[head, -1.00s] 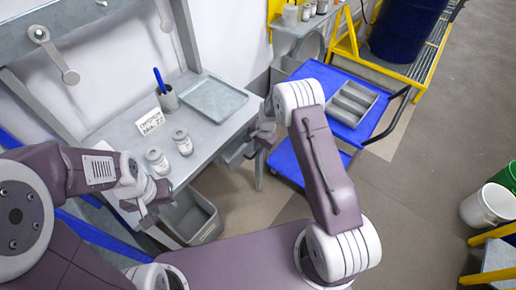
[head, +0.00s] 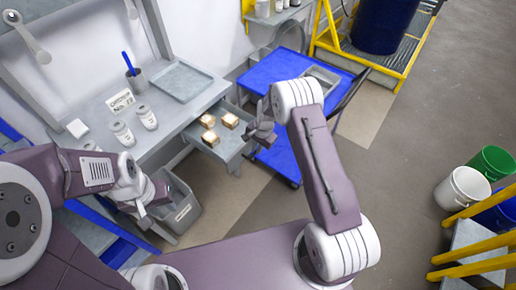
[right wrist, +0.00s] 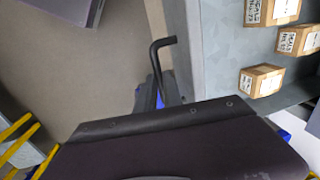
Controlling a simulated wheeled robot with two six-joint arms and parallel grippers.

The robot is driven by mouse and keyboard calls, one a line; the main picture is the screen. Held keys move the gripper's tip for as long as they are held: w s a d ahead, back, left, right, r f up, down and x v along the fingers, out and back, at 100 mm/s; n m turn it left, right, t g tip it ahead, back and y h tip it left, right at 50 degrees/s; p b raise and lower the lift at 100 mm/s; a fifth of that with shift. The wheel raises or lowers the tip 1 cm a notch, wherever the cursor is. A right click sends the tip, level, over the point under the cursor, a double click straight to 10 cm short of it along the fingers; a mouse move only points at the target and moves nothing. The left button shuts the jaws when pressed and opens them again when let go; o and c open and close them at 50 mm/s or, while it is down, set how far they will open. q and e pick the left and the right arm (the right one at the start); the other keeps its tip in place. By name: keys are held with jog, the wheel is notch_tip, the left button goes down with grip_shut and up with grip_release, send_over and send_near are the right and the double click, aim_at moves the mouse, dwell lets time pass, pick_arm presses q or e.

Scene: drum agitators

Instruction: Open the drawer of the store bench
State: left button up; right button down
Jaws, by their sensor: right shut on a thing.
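The store bench (head: 95,105) stands at the left in the head view. Its grey drawer (head: 228,152) is pulled out at the right end, with three small brown boxes (head: 209,138) in it. The right wrist view also shows the open drawer (right wrist: 222,60). A dark bar handle (right wrist: 157,60) runs along the drawer's front there. My left gripper (head: 148,202) looks open and empty, in front of the bench.
A grey bin (head: 180,212) is below. A blue trolley (head: 275,70) stands close beyond the drawer. Buckets (head: 468,187) stand at right.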

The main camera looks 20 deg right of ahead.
jog(key=shift+w+a+r, duration=0.1)
jog(key=shift+w, duration=0.1)
jog(key=c, duration=1.5)
grip_release()
jog(key=shift+s, duration=0.15)
jog(key=shift+r, duration=0.1)
notch_tip(320, 180, up, 9)
jog(key=s+d, duration=0.1)
jog(key=shift+s+b, duration=0.15)
jog(key=shift+b, duration=0.25)
